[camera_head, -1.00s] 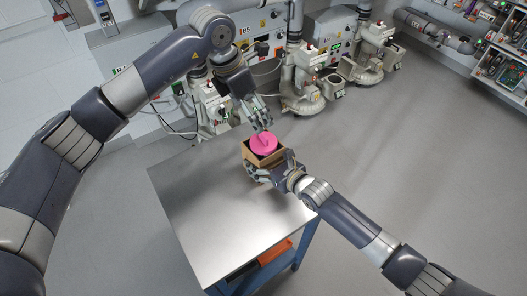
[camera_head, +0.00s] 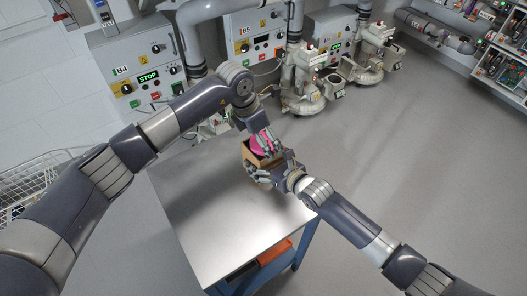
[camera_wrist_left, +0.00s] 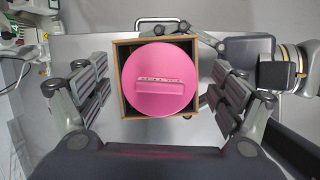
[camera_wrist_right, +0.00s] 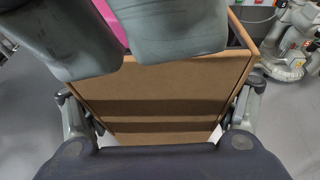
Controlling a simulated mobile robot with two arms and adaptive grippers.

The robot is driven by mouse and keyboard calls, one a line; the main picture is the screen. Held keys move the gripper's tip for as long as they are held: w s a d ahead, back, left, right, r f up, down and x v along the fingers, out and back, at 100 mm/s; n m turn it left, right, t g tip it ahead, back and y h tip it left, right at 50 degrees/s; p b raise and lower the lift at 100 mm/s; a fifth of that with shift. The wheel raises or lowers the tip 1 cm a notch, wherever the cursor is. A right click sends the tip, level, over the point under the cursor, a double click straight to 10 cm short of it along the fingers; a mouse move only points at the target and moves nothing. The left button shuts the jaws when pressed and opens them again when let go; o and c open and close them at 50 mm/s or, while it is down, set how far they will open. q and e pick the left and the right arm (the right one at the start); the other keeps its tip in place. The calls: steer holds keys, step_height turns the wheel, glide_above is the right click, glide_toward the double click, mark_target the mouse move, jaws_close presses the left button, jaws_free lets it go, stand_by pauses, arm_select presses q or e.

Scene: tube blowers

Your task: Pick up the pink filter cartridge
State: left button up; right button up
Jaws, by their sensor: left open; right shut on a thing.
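The pink filter cartridge (camera_head: 257,146) is round and stands in an open brown box (camera_head: 250,160). In the left wrist view the cartridge (camera_wrist_left: 160,92) is centred, with a raised bar across its top. My left gripper (camera_head: 264,141) is open above the box, its fingers spread to either side of cartridge and box. My right gripper (camera_head: 268,171) is shut on the box, its fingers along the side walls in the right wrist view (camera_wrist_right: 158,115). There, the left gripper's fingers (camera_wrist_right: 130,35) hide most of the cartridge.
The box is at the far corner of a metal-topped table (camera_head: 220,220) with blue legs. An orange bin (camera_head: 274,252) sits under the tabletop. Blower units (camera_head: 305,85) and control panels (camera_head: 140,70) stand behind. Most of the tabletop is clear.

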arm_select(q)
steer(key=c, duration=1.6)
arm_select(e)
steer(key=shift+s+f, duration=0.15)
steer(key=shift+f, duration=0.05)
arm_select(q)
steer(key=shift+o, duration=0.2)
step_height(320, 180, up, 10)
steer(key=shift+r, duration=0.1)
steer(key=shift+r, duration=2.35)
arm_select(e)
steer(key=o, duration=1.2)
arm_select(q)
steer(key=shift+w, duration=0.1)
arm_select(e)
steer(key=shift+o, duration=0.4)
steer(key=shift+r, duration=0.1)
